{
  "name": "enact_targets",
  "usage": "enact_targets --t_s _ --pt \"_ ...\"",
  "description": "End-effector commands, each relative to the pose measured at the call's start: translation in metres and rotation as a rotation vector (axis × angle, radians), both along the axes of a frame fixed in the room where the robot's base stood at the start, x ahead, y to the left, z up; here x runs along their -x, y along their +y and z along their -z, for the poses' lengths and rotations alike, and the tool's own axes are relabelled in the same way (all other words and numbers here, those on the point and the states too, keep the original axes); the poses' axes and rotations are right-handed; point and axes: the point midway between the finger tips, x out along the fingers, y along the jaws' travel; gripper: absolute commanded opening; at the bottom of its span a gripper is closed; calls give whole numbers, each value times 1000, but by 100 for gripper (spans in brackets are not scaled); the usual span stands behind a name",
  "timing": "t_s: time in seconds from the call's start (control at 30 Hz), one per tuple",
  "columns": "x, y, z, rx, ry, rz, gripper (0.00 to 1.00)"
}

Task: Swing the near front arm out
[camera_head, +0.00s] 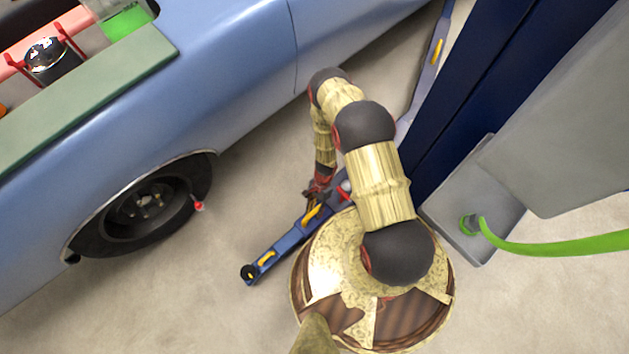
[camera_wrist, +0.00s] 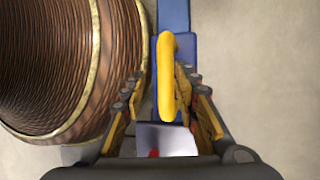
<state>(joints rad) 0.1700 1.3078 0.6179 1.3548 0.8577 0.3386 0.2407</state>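The near lift arm (camera_head: 285,246) is a blue bar lying low over the floor between the car's wheel and my round base. It has yellow handles, and its free end with a dark round pad (camera_head: 250,273) points to the lower left. My gripper (camera_head: 316,194) is above the bar near its inner part. In the wrist view, a yellow handle (camera_wrist: 167,75) on the blue bar (camera_wrist: 173,17) stands between my two fingers (camera_wrist: 165,98). The fingers are apart, with a gap visible on each side of the handle. The bar's inner end is partly hidden by my arm.
A blue car (camera_head: 230,75) with its wheel (camera_head: 148,205) stands at the left. The dark blue lift post (camera_head: 490,75) rises at the right, with a green hose (camera_head: 560,247) near its foot. Another lift arm (camera_head: 430,75) lies at the top. Bare floor surrounds the near arm's free end.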

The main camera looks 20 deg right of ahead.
Motion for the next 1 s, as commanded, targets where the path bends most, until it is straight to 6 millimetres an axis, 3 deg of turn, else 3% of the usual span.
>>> enact_targets --t_s 0.47,1.0 --pt "-8 -4 -10 1 -6 2 35" --pt "-35 -33 -97 0 -5 2 35"
